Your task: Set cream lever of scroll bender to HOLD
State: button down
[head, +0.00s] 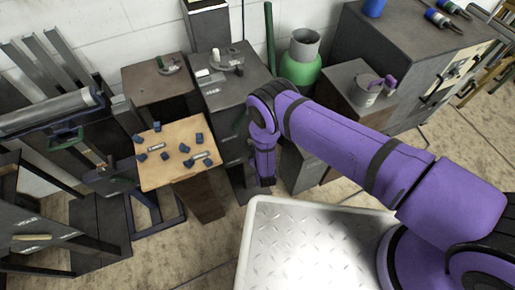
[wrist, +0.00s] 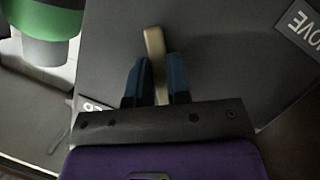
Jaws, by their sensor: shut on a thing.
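The cream lever (wrist: 154,42) stands out from a dark grey panel (wrist: 215,45) in the wrist view. My gripper (wrist: 155,76) has its two blue fingers on either side of the lever and is shut on it. The lever's far end shows beyond the fingertips, tilted slightly to the left. A MOVE label (wrist: 303,25) is at the upper right of the panel, upside down. In the head view my purple arm hides the lever and the fingers.
A green cylinder (head: 299,71) stands behind my arm. A grey cabinet (head: 232,94) with small fittings on top is beside it. A wooden table (head: 173,179) with several blue pieces is at the left. A grey stand (head: 357,108) holds a cup at the right.

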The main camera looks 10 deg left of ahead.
dwell(0.4)
jog(key=c, duration=1.1)
grip_release()
jog(key=shift+s, duration=0.1)
jog(key=v, duration=1)
jog(key=shift+s+d, duration=0.15)
jog(key=shift+s, duration=0.15)
